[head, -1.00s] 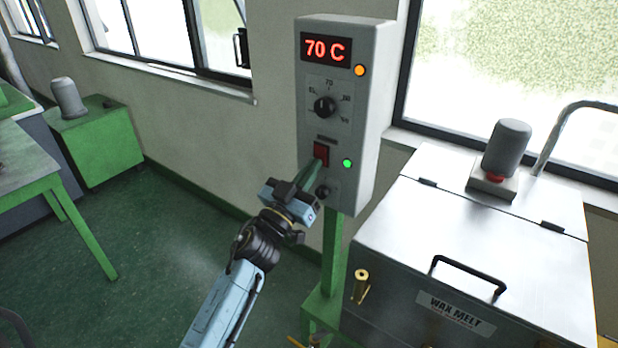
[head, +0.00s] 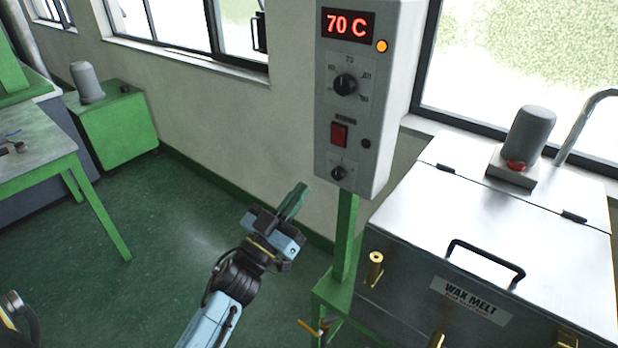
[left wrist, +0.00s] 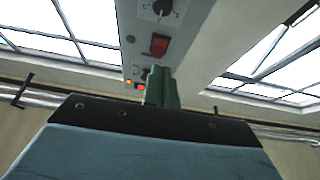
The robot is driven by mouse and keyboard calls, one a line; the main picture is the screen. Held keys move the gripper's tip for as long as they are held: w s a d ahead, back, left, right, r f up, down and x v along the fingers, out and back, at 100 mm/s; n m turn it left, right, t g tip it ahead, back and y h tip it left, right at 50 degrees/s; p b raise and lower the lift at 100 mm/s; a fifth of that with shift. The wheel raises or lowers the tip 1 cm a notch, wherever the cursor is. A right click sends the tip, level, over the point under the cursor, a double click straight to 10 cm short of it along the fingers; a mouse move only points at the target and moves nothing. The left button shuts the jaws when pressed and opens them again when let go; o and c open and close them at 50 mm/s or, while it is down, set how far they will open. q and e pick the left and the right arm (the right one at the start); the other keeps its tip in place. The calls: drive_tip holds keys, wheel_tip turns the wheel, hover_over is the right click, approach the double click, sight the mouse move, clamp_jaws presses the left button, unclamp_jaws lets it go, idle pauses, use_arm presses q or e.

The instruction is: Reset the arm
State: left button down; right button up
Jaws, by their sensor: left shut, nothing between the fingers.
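My left gripper (head: 294,203) is shut and empty. It is in the air to the left of and below the control box, apart from it. In the left wrist view its green fingers (left wrist: 161,88) are together, below the red switch. The grey control box (head: 357,115) on a green post shows 70 C on its red display (head: 347,26). An orange lamp (head: 382,46) is lit; the lamp beside the red switch (head: 339,134) is dark. A dial (head: 345,84) sits above the switch and a small knob (head: 338,173) below it. My right gripper is not in view.
A steel wax melt tank (head: 470,260) with a black handle (head: 485,262) and a grey motor (head: 527,137) stands at the right. A green table (head: 40,160) and a green cabinet (head: 112,130) are at the left. The green floor between is clear.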

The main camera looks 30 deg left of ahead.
use_arm(q)
drive_tip(key=shift+v, duration=0.85)
drive_tip(key=shift+f, duration=0.2)
drive_tip(key=s+d+f+n+g+y+b, duration=0.1)
drive_tip(key=s+f+g, duration=0.15)
drive_tip(key=f, duration=1.05)
drive_tip(key=s+f+g+y+b, duration=0.15)
drive_tip(key=f+g, duration=0.25)
drive_tip(key=f, duration=0.9)
drive_tip(key=s+d+f+n+g+y+b, duration=0.1)
drive_tip(key=s+f+g, duration=0.25)
drive_tip(key=f, duration=0.95)
drive_tip(key=s+f+m+g+b, duration=0.15)
drive_tip(key=s+f+g, duration=0.35)
drive_tip(key=s+f, duration=0.8)
drive_tip(key=s+f+g+b, duration=0.1)
drive_tip(key=s+f+g, duration=0.2)
drive_tip(key=s, duration=0.7)
drive_tip(key=s+f+m+g, duration=0.1)
drive_tip(key=s+f+g, duration=0.2)
drive_tip(key=s+f, duration=0.5)
drive_tip(key=shift+s+g+b, duration=0.4)
drive_tip(key=shift+s, duration=0.8)
